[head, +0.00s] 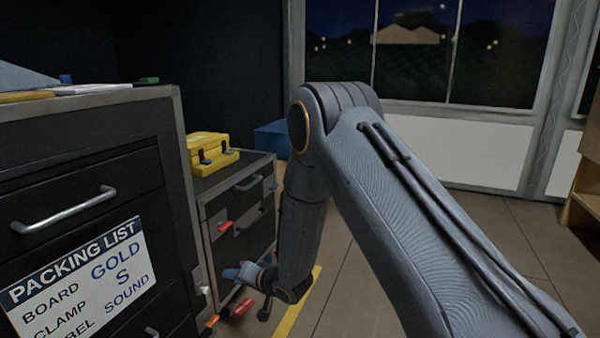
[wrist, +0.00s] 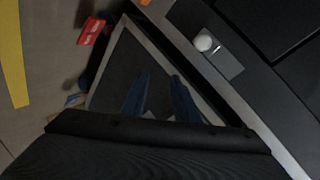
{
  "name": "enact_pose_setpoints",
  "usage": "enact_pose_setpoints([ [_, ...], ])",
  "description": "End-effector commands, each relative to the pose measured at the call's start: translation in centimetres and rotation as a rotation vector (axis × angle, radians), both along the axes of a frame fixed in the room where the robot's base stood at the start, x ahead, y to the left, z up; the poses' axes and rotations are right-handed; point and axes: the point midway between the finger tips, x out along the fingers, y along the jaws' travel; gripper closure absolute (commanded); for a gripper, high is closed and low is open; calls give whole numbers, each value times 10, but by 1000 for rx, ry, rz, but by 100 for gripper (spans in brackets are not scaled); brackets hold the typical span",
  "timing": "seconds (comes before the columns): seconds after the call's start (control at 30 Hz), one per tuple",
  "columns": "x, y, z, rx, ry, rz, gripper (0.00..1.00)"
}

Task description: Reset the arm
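My arm reaches forward and bends down between the cabinets and the floor in the head view. My gripper (head: 238,274) is low beside the dark cabinets. In the wrist view the two blue fingers of my gripper (wrist: 160,76) stand apart with nothing seen between them. Beyond them is a dark panel with a pale border (wrist: 119,62). My forearm hides part of the floor in the head view.
A packing list (head: 82,275) is on the near cabinet (head: 85,178). A yellow case (head: 210,152) sits on the farther cabinet (head: 240,168), with a blue bin (head: 272,138) behind. A red tag (wrist: 92,30) and white knob (wrist: 205,42) are near my gripper. Floor (head: 360,285) at right is clear.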

Motion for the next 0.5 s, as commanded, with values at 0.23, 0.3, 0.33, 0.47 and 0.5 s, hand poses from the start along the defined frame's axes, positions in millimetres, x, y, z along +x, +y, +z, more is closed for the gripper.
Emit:
enact_pose_setpoints([
  [0.23,-19,-20,74,-280,-35,-12,73],
  [0.3,-32,-28,92,-352,-31,-7,73],
  [0.33,-38,-32,100,-384,-27,-5,73],
  [0.47,-70,-50,131,-507,-2,19,73],
  [0.5,-82,-56,139,-542,9,30,73],
])
